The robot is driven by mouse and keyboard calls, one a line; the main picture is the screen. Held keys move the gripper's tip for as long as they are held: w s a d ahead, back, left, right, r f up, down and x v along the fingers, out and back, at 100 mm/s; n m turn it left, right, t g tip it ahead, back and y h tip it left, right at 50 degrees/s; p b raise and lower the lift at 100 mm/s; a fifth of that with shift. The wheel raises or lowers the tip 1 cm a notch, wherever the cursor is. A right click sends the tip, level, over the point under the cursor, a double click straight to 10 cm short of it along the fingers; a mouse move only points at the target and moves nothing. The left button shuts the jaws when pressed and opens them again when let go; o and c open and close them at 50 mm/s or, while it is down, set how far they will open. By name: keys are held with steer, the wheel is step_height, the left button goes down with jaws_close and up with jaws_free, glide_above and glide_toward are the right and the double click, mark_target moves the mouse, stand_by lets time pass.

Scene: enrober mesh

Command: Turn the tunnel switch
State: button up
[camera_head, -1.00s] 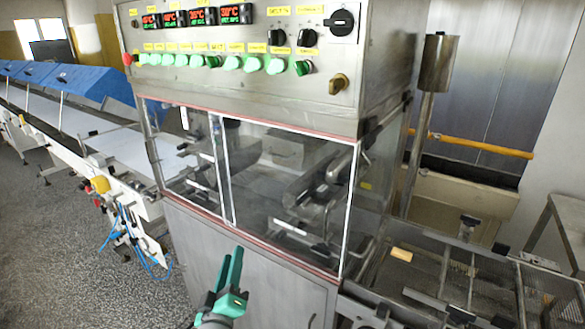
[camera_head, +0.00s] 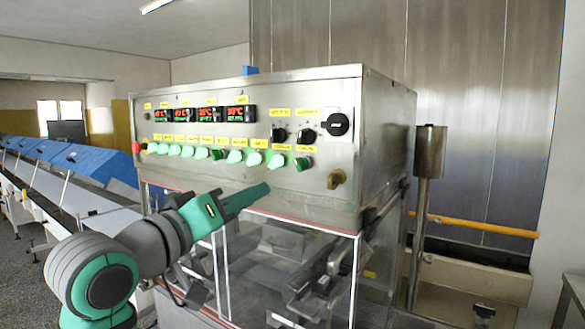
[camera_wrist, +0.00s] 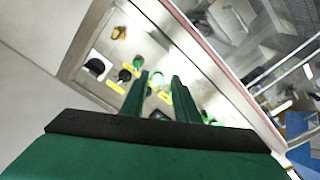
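The control panel (camera_head: 230,165) is an upright metal face with a row of lit green switches (camera_head: 235,157). Two black knobs (camera_head: 292,135) sit above their right end. The small yellow labels are too small to read, so I cannot tell which is the tunnel switch. My gripper (camera_head: 258,192) is in front of the panel's lower edge, below the green row, pointing right and slightly up. In the wrist view my gripper (camera_wrist: 161,78) shows two green fingers slightly apart, with nothing clearly held. Green switches (camera_wrist: 157,79) show between and beside the fingers, which hide part of the row.
A large black rotary switch (camera_head: 336,124) and a brass knob (camera_head: 336,179) are at the panel's right. Red displays (camera_head: 205,114) are above the switches. Glass windows (camera_head: 285,250) lie below the panel. A metal post (camera_head: 428,170) stands right; a conveyor (camera_head: 90,200) runs left.

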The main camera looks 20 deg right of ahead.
steer(key=m+g, duration=0.1)
glide_toward(298, 165)
steer(key=x, duration=0.8)
steer(key=shift+w+d, duration=0.1)
steer(key=shift+c, duration=0.7)
jaws_close()
